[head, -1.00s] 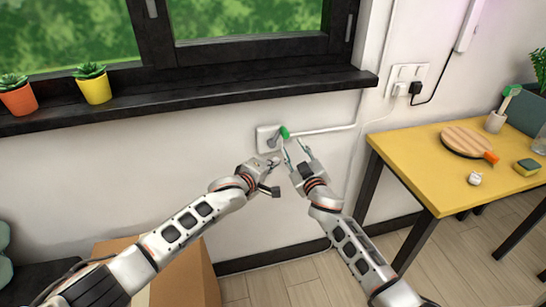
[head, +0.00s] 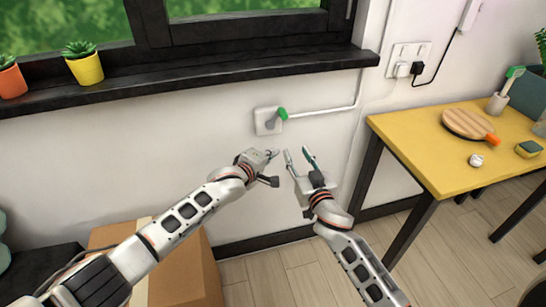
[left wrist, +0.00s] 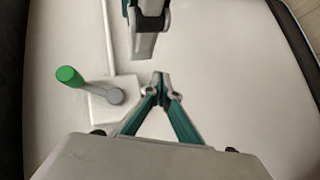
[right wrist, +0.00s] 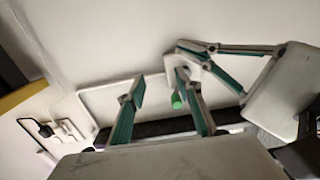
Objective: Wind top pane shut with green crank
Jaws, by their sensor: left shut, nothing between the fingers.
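The green crank (head: 282,113) is on a white wall plate (head: 262,122) below the window sill. Its grey arm points up and right from the hub, with the green knob at its end. In the left wrist view the knob (left wrist: 69,76) is left of the gripper. My left gripper (head: 274,154) is shut and empty, below the crank and apart from it. My right gripper (head: 298,152) is open and empty, below and right of the crank. The right wrist view shows the knob (right wrist: 176,100) near one right finger; contact cannot be told. Only the lower window pane area (head: 245,8) shows.
A dark sill (head: 200,85) with two potted succulents runs above. A white conduit (head: 325,111) leaves the plate to the right. A yellow table (head: 420,150) stands at right, with a round board (head: 468,123). A cardboard box (head: 195,275) is below my left arm.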

